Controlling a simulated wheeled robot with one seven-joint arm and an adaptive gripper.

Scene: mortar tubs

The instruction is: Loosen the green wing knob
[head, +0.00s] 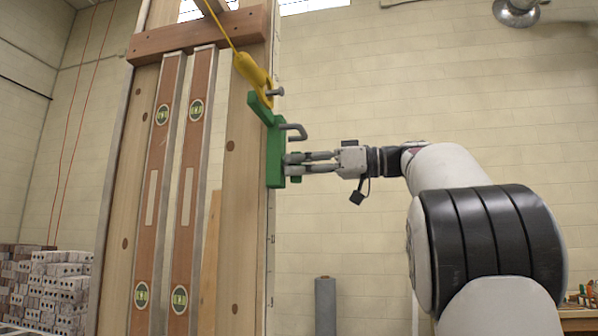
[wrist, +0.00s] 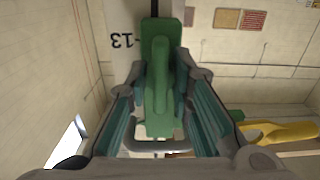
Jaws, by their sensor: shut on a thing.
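The green wing knob (wrist: 157,75) stands lengthwise between my two fingers in the wrist view, in front of a green bracket (wrist: 160,28). My gripper (head: 288,163) is shut on the knob, one finger on each side of it. In the head view the bracket (head: 274,150) sits on the right edge of a tall wooden post (head: 240,200). There the fingers hide most of the knob; a small green part (head: 296,180) shows just below them.
A bent metal hook (head: 295,130) sticks out of the bracket just above my fingers. A yellow line holder (head: 254,72) hangs above it on a yellow cord. Two spirit levels (head: 155,170) (head: 190,170) stand against the post.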

